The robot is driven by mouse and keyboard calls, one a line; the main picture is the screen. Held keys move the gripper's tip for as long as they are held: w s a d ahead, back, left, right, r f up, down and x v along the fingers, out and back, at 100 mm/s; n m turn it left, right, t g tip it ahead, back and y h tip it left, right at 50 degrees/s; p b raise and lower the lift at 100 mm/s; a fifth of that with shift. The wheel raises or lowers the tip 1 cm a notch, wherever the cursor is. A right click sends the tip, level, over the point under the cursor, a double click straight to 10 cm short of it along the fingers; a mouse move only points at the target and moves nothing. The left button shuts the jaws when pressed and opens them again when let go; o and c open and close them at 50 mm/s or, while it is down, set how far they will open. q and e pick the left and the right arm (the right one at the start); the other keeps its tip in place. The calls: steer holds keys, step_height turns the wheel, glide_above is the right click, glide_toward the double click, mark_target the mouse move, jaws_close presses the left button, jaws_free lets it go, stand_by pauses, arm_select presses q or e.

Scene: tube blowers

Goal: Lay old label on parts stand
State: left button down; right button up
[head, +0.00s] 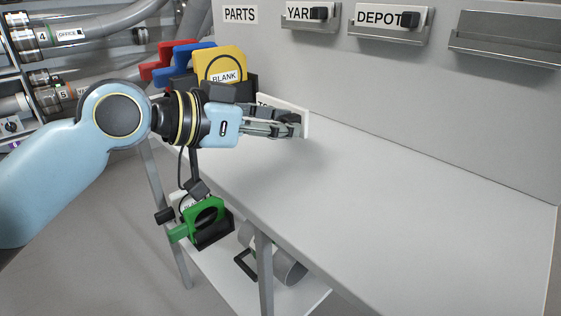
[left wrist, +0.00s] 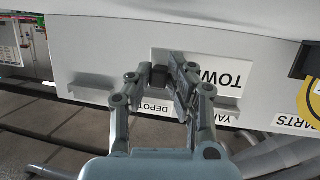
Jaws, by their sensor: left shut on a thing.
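My left gripper (head: 290,126) is shut on a white label plate (head: 293,106) above the left part of the bench. The plate's printing is partly hidden behind the gripper. In the left wrist view the label plate (left wrist: 232,73) reads "TOW", with the rest cut off, and my left gripper (left wrist: 170,76) is at a dark tab at its side. A "PARTS" sign (head: 239,14) is on the back panel. Below it, coloured pieces stand at the bench's left end: red (head: 163,58), blue (head: 190,58) and a yellow one marked "BLANK" (head: 225,60). My right gripper is not in view.
The bench top (head: 400,210) is clear to the right. Holders marked "YARD" (head: 309,24) and "DEPOT" (head: 388,33) carry black tabs; a third holder (head: 505,45) looks empty. A green and black thing (head: 205,215) is below the bench edge. Numbered tubes (head: 110,22) are at left.

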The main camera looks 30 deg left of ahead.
mark_target(280, 166)
arm_select(q)
step_height(280, 166, down, 4)
steer(key=shift+f+b, duration=0.1)
steer(key=shift+b, duration=0.6)
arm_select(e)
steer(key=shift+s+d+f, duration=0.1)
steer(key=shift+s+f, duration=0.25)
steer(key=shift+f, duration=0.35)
